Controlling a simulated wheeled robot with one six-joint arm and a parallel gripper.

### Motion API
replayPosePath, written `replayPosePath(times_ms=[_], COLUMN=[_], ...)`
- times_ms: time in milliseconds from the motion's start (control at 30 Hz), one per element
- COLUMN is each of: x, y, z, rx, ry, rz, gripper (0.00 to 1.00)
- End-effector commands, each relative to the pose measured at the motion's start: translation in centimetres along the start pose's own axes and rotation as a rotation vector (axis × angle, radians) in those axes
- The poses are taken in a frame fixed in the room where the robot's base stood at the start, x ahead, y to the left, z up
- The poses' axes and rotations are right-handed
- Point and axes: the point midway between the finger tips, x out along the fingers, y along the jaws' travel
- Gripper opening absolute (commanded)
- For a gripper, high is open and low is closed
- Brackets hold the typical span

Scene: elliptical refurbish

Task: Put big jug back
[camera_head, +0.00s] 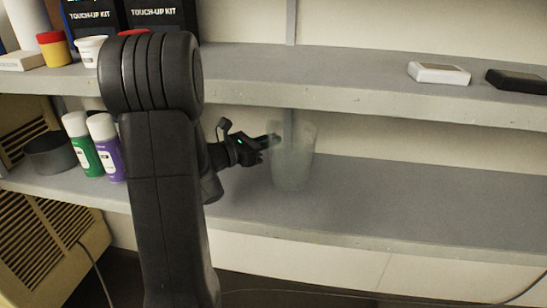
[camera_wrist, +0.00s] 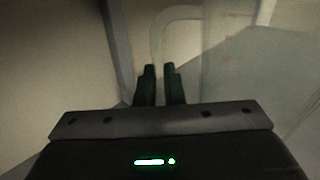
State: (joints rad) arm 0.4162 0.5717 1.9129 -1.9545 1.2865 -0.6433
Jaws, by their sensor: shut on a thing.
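The big jug (camera_head: 294,160) is clear and see-through, and looks upright at the lower shelf (camera_head: 400,200). I cannot tell whether its base touches the shelf. My gripper (camera_head: 272,140) reaches in from the left and is shut on the jug's handle side. In the wrist view, my gripper (camera_wrist: 159,72) has its two dark green fingers close together at the pale handle (camera_wrist: 180,14). The clear wall of the jug (camera_wrist: 232,70) fills the right side there.
Green and purple bottles (camera_head: 93,147) and a dark round bowl (camera_head: 50,154) stand left on the lower shelf. The upper shelf (camera_head: 330,82) overhangs the jug, with a white box (camera_head: 439,73) and a black box (camera_head: 518,81) on it. The lower shelf right of the jug is clear.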

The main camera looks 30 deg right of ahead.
Motion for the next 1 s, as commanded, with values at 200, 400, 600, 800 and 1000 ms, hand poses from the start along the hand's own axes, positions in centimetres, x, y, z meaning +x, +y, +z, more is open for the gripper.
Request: replayPosePath(times_ms=[200,400,600,800,1000], x=[0.0,0.0,0.0,0.0,0.0], y=[0.1,0.1,0.1,0.1,0.1], z=[-2.7,-3.8,-3.9,-4.0,-4.0], rx=[-0.003,0.000,0.000,0.001,0.001], ry=[0.000,-0.001,-0.001,0.000,0.000], rz=[-0.001,0.000,0.000,0.000,0.000], gripper=[0.00,0.00,0.00,0.30,0.30])
